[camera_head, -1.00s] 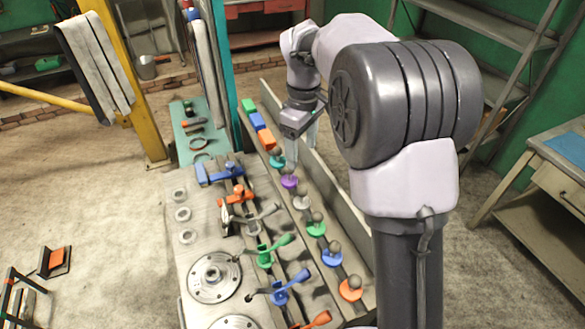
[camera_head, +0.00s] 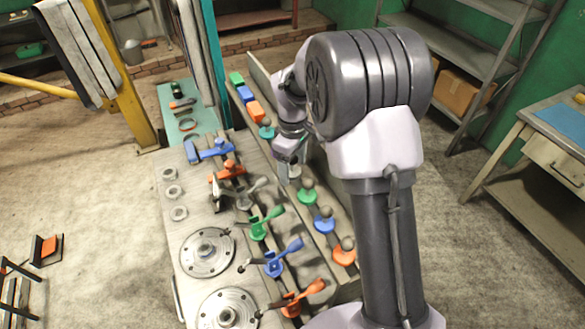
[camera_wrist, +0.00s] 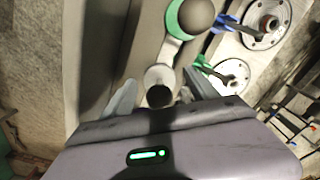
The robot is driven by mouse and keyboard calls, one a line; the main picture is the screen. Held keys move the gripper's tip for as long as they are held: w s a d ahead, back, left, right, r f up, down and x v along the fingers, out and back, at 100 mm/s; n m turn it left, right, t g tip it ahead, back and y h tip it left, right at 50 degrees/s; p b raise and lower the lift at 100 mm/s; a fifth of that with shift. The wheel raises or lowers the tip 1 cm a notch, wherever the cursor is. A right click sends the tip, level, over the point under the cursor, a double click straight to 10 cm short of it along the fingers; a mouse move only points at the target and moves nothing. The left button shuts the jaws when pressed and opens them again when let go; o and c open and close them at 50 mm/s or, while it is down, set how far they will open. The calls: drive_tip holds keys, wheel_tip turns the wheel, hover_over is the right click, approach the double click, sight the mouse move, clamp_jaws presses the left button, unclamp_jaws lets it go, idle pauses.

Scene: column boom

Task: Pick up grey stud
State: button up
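The grey stud (camera_head: 295,170) stands in the row of coloured studs on the long rail. In the wrist view the grey stud (camera_wrist: 160,74) has a pale base and a dark round knob. My gripper (camera_head: 287,164) is down at the row beside it. In the wrist view my gripper (camera_wrist: 157,92) is open, with one finger on each side of the grey stud. I cannot tell whether the fingers touch it. The purple stud is hidden behind my gripper in the head view.
The green stud (camera_head: 307,192) is close by, then the blue (camera_head: 325,221) and orange (camera_head: 344,252) ones. The teal stud (camera_head: 266,130) is on the far side. Levers (camera_head: 262,226) stand left of the row. A raised rail wall runs along the right.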

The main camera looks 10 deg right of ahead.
drive_tip(key=shift+w, duration=0.1)
drive_tip(key=c, duration=1.3)
drive_tip(key=shift+r, duration=0.1)
drive_tip(key=shift+r, duration=0.35)
wheel_tip(320, 180, up, 3)
drive_tip(key=shift+f+p, duration=0.15)
drive_tip(key=shift+p, duration=0.25)
drive_tip(key=s+a, duration=0.2)
drive_tip(key=a, duration=0.2)
drive_tip(key=s+a+r, duration=0.1)
drive_tip(key=s+a, duration=0.2)
drive_tip(key=a, duration=0.2)
drive_tip(key=s+a, duration=0.2)
drive_tip(key=a, duration=0.3)
drive_tip(key=shift+s+r, duration=0.2)
drive_tip(key=shift+s, duration=0.1)
